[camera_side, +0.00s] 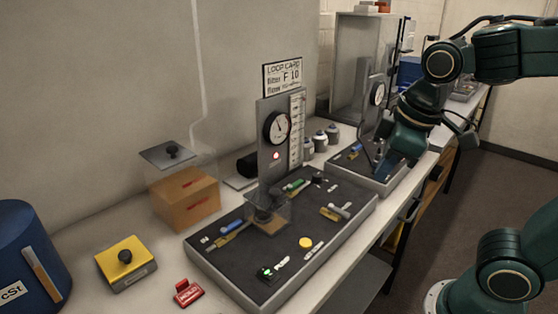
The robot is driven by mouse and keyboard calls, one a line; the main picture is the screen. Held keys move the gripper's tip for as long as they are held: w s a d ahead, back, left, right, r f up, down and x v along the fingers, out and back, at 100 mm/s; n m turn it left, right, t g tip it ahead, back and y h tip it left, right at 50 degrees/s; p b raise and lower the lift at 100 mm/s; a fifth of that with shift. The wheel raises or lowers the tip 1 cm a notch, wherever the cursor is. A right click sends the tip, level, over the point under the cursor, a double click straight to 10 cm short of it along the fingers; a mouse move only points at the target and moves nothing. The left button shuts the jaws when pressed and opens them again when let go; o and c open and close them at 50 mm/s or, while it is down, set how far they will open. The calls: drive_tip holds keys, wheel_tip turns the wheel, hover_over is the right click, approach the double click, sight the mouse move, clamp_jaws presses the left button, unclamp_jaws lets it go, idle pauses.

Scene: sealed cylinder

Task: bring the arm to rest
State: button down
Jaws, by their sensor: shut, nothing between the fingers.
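My arm enters the side view from the right, dark green. My gripper (382,170) points down over the farther tray-like panel (352,180) at the right of the bench. Its fingers are small and partly dark against the panel; they are shut with nothing held. Whether the fingertips touch the panel cannot be told. The nearer panel (222,272) stands in the bench's middle, apart from my gripper. It carries an upright gauge plate (270,165) with a round dial and a lit red lamp.
A clear-topped brown box (186,196) is behind. Several small bottles (320,140) stand between the panels. The floor (500,175) at right is clear.

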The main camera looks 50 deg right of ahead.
drive_tip(key=shift+s+a+m+t+y, duration=0.2)
drive_tip(key=shift+s+m+t, duration=0.35)
drive_tip(key=shift+s+m, duration=0.65)
drive_tip(key=shift+s+a+m+t+y, duration=0.15)
drive_tip(key=shift+s+m+t, duration=0.4)
drive_tip(key=shift+s+m, duration=0.65)
drive_tip(key=shift+d, duration=0.1)
